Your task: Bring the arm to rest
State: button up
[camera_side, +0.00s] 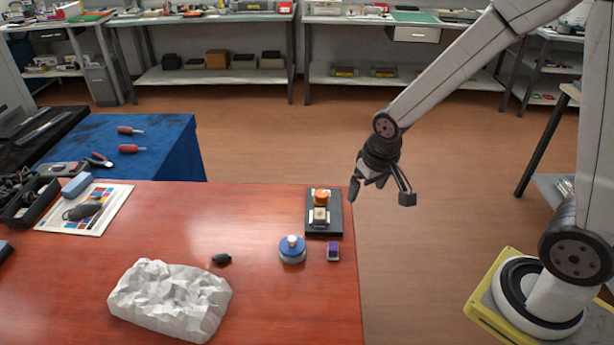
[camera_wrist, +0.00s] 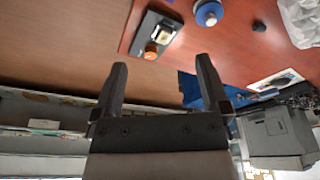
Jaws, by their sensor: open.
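My gripper (camera_side: 367,182) hangs in the air just right of the red-brown table's right edge, above floor level. In the wrist view my gripper (camera_wrist: 157,78) shows two dark fingers spread wide apart, with nothing between them. A black tray (camera_side: 334,228) lies near the table's right edge, close to the gripper but apart from it. An orange-topped piece (camera_side: 321,196) and a pale square piece (camera_side: 320,216) sit on the tray. The tray also shows in the wrist view (camera_wrist: 140,42), beyond the fingertips.
A blue round container with a white knob (camera_side: 292,250), a small purple block (camera_side: 333,252) and a small black item (camera_side: 221,259) stand on the table (camera_side: 215,215). Crumpled white material (camera_side: 170,300) lies at the front. A blue cloth surface (camera_side: 170,160) adjoins at back left. Open floor surrounds the gripper's right.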

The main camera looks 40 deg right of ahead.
jog(key=s+a+n, duration=0.1)
jog(key=s+n, duration=0.1)
jog(key=s, duration=0.4)
jog(key=shift+s+a+r+y, duration=0.15)
jog(key=shift+s+r+y, duration=0.2)
jog(key=shift+r, duration=0.1)
